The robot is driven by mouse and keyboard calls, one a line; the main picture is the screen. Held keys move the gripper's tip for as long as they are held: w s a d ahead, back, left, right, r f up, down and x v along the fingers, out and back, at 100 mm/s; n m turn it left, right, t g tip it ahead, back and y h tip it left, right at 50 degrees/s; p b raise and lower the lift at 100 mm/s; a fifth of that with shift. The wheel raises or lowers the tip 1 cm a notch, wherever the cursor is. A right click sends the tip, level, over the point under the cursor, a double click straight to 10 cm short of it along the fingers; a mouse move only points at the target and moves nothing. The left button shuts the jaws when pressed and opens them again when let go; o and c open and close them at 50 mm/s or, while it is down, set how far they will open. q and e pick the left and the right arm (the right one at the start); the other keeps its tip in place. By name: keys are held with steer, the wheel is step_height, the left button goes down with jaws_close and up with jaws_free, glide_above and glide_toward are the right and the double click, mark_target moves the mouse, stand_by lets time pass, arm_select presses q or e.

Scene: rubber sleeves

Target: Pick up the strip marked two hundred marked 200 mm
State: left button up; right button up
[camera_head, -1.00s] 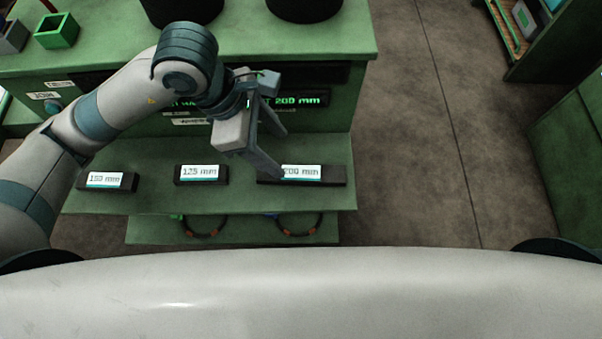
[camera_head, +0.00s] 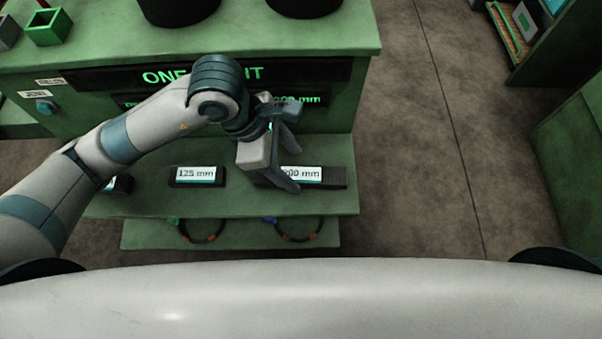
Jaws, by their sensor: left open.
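The black strip marked 200 mm (camera_head: 333,177) lies on the green shelf at its right end, with a white label on its front. My left gripper (camera_head: 292,172) is open, its fingers pointing down at the left part of this strip and covering the start of the label. I cannot tell whether the fingers touch the strip or stand around it. A strip marked 125 mm (camera_head: 197,176) lies to the left. Another dark strip (camera_head: 120,184) is mostly hidden behind my left arm. My right gripper is not in view.
The green shelf (camera_head: 240,202) has a lower shelf (camera_head: 255,235) with two dark rings. A machine panel with green lit text (camera_head: 155,76) stands behind. A green open box (camera_head: 48,27) is at the upper left. Bare floor lies to the right.

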arm_select(q)
steer(key=shift+w+b+x, duration=0.1)
steer(key=shift+b+x, duration=0.25)
steer(key=shift+x, duration=0.8)
steer(key=shift+w+b+x, duration=0.15)
steer(key=shift+b+x, duration=0.15)
steer(key=shift+x, duration=0.8)
steer(key=shift+a+f, duration=0.1)
steer(key=shift+a, duration=0.1)
steer(key=shift+c, duration=0.6)
steer(key=c, duration=1)
